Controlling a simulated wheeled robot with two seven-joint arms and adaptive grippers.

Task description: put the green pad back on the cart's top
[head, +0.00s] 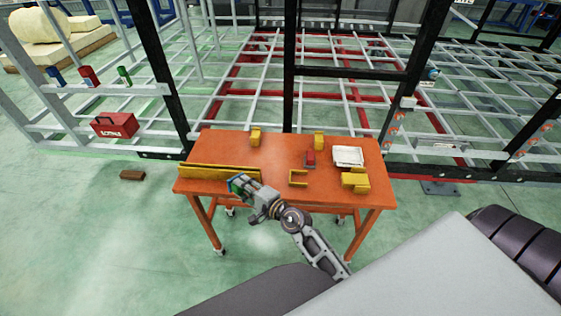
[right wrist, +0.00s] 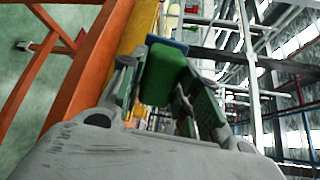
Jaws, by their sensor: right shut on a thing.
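The green pad (right wrist: 165,75) is between the fingers of my right gripper in the right wrist view. In the head view only a small green patch of the pad (head: 236,184) shows at the gripper's tip. My right gripper (head: 241,184) is shut on it. The cart (head: 222,147) has an orange top and wheeled legs. In the head view the gripper and pad overlap the front left part of the cart's top, by the long yellow bar; their height above it I cannot tell. My left gripper is not in view.
On the cart's top are a long yellow bar (head: 215,171), several yellow blocks, a yellow bracket (head: 298,178), a red-and-dark item (head: 310,159) and a white tray (head: 348,156). The trailer frame stands behind. A red toolbox (head: 114,125) is at left. The top's middle left is bare.

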